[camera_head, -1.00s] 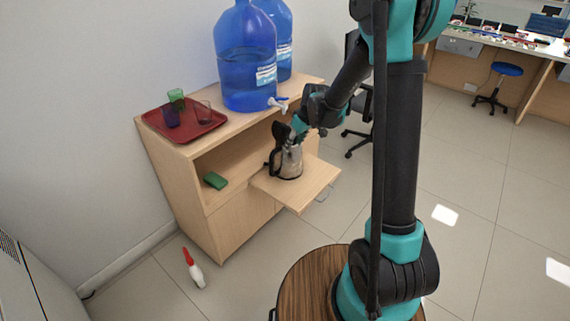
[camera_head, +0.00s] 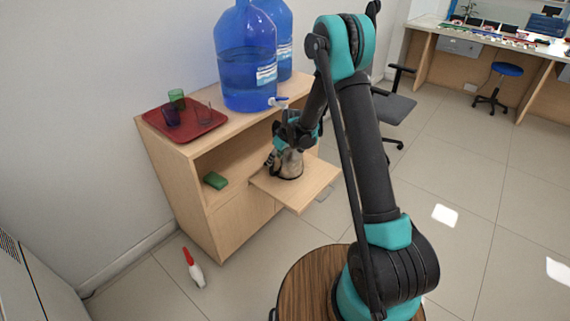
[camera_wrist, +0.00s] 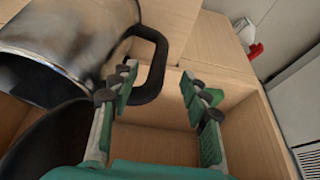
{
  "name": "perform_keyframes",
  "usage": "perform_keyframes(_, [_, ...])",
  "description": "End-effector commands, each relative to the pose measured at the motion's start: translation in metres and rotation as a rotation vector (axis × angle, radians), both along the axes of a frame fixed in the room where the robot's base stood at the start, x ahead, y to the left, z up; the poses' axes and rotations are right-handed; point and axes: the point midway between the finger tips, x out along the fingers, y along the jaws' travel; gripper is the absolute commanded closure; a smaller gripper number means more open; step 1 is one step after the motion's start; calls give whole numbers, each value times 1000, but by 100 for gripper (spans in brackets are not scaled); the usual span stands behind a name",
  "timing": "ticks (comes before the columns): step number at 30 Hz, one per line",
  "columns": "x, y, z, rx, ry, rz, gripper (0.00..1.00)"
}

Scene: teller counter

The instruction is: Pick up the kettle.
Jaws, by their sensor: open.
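The kettle (camera_head: 290,167) stands on the pulled-out wooden shelf of the cabinet. In the head view my wrist and gripper (camera_head: 274,158) are at its left side and hide its upper part. In the wrist view the shiny metal kettle (camera_wrist: 65,45) fills the upper left, with its black loop handle (camera_wrist: 158,62) reaching toward my gripper (camera_wrist: 160,80). My gripper is open. The left finger overlaps the handle's inner side in the picture, and the right finger is to the right of the handle. I cannot tell whether either finger touches it.
A green sponge (camera_head: 215,180) lies in the cabinet opening. Above, the cabinet top (camera_head: 215,135) carries a red tray (camera_head: 207,128) with cups and large blue water bottles (camera_head: 246,60). Floor is open at the right.

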Motion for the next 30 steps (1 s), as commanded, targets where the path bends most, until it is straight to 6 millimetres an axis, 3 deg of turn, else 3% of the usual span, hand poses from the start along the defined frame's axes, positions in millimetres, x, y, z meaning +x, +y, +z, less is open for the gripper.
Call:
perform_keyframes(11, [7,9,-26,0,0,0,53])
perform_keyframes(21, [18,21,-63,0,0,0,53])
perform_keyframes(30, [19,22,-66,0,0,0,53])
